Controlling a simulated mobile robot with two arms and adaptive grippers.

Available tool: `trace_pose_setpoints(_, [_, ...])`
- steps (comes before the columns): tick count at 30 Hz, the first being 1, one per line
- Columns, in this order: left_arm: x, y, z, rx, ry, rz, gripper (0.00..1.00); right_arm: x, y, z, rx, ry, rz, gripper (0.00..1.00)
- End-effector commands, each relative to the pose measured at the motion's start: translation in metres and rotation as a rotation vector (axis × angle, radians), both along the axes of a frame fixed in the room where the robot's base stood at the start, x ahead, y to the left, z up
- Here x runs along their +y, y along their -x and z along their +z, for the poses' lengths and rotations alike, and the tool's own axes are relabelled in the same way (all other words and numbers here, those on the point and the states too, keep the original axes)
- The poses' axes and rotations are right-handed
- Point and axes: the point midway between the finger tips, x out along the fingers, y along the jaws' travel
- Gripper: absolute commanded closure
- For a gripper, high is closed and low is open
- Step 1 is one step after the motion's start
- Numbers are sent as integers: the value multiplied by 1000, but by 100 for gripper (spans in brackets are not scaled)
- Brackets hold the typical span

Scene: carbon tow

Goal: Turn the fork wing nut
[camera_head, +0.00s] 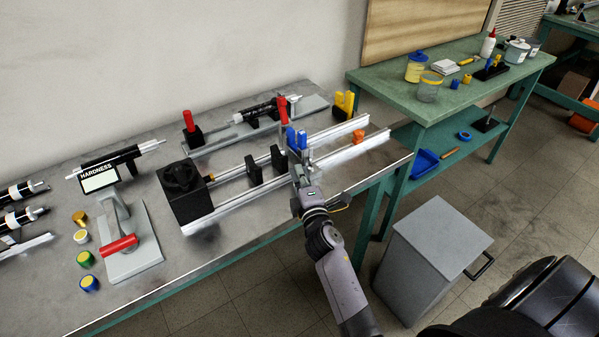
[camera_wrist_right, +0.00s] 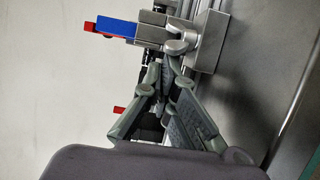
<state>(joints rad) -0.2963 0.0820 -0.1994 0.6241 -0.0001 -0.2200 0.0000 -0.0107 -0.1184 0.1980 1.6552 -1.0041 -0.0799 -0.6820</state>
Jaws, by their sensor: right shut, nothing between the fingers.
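In the right wrist view, a silver wing nut (camera_wrist_right: 180,43) sits on a grey metal fork block (camera_wrist_right: 210,40), with a blue piece (camera_wrist_right: 118,27) to its left. In the head view, the blue fork top (camera_head: 297,138) stands on the rail rig, behind my right gripper (camera_head: 300,176); the wing nut is too small or hidden to make out there. My right gripper (camera_wrist_right: 172,72) is shut and empty, its fingertips right by the wing nut. I cannot tell whether they touch it. My left gripper is not in view.
The rail rig (camera_head: 345,155) lies along the grey bench, with a black box (camera_head: 184,192) at its left end. A red-handled press (camera_head: 122,245) and several small coloured pots stand to the left. A grey bin (camera_head: 437,240) stands on the floor. A green bench (camera_head: 405,95) is behind.

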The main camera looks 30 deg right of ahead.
Motion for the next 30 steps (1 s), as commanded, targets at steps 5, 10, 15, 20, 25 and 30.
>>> trace_pose_setpoints(5, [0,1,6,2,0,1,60,-1,1,1,1,2,52,100])
trace_pose_setpoints(10, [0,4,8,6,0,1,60,-1,2,1,2,3,77,100])
trace_pose_setpoints(15, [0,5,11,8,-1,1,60,-1,2,1,1,2,106,100])
trace_pose_setpoints(20, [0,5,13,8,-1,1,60,-2,3,1,1,4,136,100])
trace_pose_setpoints(25, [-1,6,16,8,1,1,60,-2,4,1,1,3,170,100])
trace_pose_setpoints(30, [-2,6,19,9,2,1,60,-3,4,1,2,3,206,100])
